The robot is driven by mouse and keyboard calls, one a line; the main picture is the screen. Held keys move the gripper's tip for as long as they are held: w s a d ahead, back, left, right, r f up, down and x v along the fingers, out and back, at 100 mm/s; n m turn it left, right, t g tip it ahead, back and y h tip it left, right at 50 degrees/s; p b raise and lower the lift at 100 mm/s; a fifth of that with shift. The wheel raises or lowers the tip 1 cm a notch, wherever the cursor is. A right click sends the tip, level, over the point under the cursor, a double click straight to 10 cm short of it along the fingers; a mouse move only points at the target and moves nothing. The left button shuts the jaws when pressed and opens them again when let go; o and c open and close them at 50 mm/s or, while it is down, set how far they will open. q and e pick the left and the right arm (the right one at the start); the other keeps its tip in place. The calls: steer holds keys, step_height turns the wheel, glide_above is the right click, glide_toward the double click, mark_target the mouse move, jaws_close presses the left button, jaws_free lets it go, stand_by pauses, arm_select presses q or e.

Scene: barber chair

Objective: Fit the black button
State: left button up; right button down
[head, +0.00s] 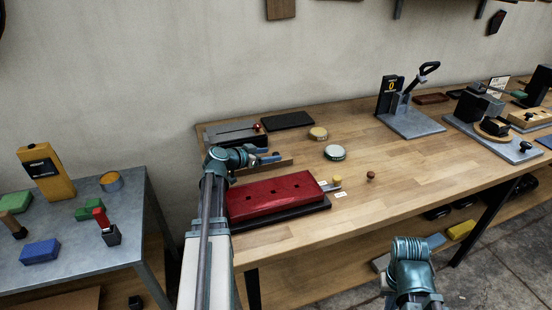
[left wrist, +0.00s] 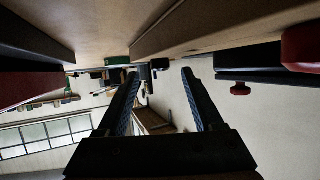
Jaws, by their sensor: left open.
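The red tufted pad (head: 275,193) lies on a black base on the wooden bench, with several dark holes along its top. A small brown button-like piece (head: 371,175) stands on the bench to its right. I cannot make out a separate black button. My left gripper (head: 266,156) is open and empty, just behind the pad's left part and above the bench. Its two fingers (left wrist: 160,75) show spread apart in the left wrist view, with nothing between them. My right arm shows at the lower right, but its fingers do not.
A red knob (head: 257,127) and a black tray (head: 288,120) are behind my left gripper. Two round tins (head: 335,153) stand mid-bench. A lever press (head: 408,115) stands farther right. A grey side table (head: 75,250) stands left.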

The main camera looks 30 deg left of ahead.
arm_select(q)
steer(key=x, duration=0.2)
steer(key=shift+w+f+b, duration=0.25)
steer(key=shift+w+b, duration=0.05)
steer(key=shift+w, duration=0.05)
arm_select(e)
steer(key=shift+f, duration=0.5)
arm_select(q)
steer(key=shift+r, duration=0.1)
steer(key=shift+c, duration=0.3)
jaws_close()
